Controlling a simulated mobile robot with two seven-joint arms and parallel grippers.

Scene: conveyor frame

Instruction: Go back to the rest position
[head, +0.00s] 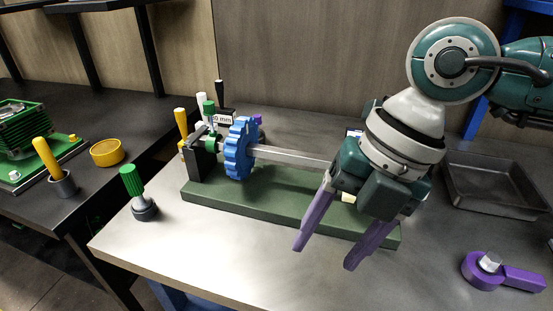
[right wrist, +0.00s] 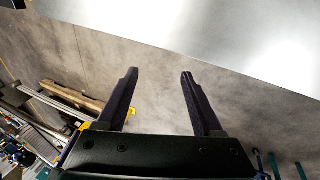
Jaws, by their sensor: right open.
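My right gripper (head: 325,256) hangs from the right arm over the front right part of the grey table (head: 215,262). Its two purple fingers are spread apart with nothing between them. The right wrist view also shows the open, empty fingers (right wrist: 159,74), with the pale table edge and the floor beyond. My left gripper is in neither view. Behind the right gripper a blue gear (head: 238,150) sits on a steel shaft (head: 290,156) above a long green base (head: 260,205). The shaft's right end is hidden by my gripper.
A dark tray (head: 490,185) and a purple clamp-like part (head: 489,268) lie at the right. A green-handled tool (head: 133,182) stands at the table's left. The left bench holds a yellow ring (head: 107,152), a yellow-handled tool (head: 47,157) and a green machine (head: 22,130). The front middle tabletop is clear.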

